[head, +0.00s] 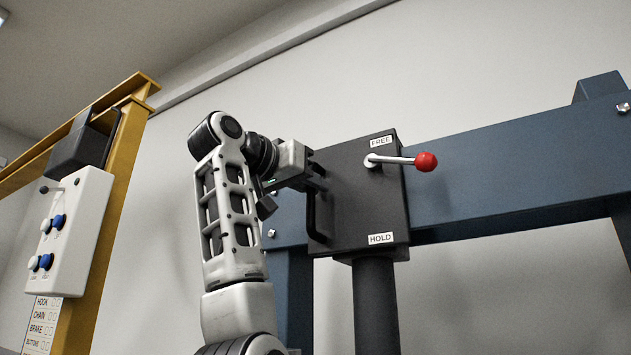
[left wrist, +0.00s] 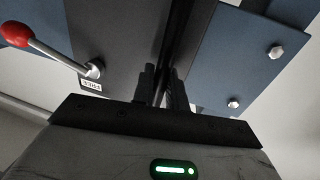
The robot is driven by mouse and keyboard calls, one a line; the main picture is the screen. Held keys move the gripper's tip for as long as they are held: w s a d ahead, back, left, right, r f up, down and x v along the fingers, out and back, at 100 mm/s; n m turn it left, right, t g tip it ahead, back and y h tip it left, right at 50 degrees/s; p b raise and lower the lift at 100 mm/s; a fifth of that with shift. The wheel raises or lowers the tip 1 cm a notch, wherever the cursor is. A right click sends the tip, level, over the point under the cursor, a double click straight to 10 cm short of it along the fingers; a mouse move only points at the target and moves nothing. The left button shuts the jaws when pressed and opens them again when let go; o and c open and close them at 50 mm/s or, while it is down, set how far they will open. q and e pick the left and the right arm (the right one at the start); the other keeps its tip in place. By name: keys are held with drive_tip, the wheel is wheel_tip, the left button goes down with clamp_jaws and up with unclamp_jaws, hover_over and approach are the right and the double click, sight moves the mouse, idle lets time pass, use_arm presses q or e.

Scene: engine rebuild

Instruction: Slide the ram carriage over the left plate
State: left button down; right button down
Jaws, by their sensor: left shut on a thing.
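The ram carriage (head: 350,210) is a dark box on the blue press beam, with a dark ram (head: 376,300) hanging below it. A black bar handle (head: 312,218) stands on its left side. My left gripper (head: 317,178) is at the upper part of this handle, shut on it. In the left wrist view, the two fingers (left wrist: 162,88) meet around the dark bar. A lever with a red knob (head: 427,162) sticks out to the right beside the FREE label; the HOLD label is lower down. The left plate is not in view. My right gripper is not in view.
The blue beam (head: 510,170) runs left and right behind the carriage, with blue uprights below. A yellow frame (head: 103,220) with a white button box (head: 68,225) stands at the left. The beam looks clear to the right of the carriage.

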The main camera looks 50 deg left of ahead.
use_arm(q)
drive_tip(key=shift+s+a+r, duration=0.1)
drive_tip(key=shift+a, duration=0.05)
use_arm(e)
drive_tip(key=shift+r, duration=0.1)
use_arm(q)
drive_tip(key=c, duration=1.5)
unclamp_jaws()
drive_tip(key=shift+a, duration=0.15)
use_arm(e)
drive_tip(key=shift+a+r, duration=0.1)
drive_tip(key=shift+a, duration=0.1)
use_arm(q)
drive_tip(key=shift+s, duration=0.1)
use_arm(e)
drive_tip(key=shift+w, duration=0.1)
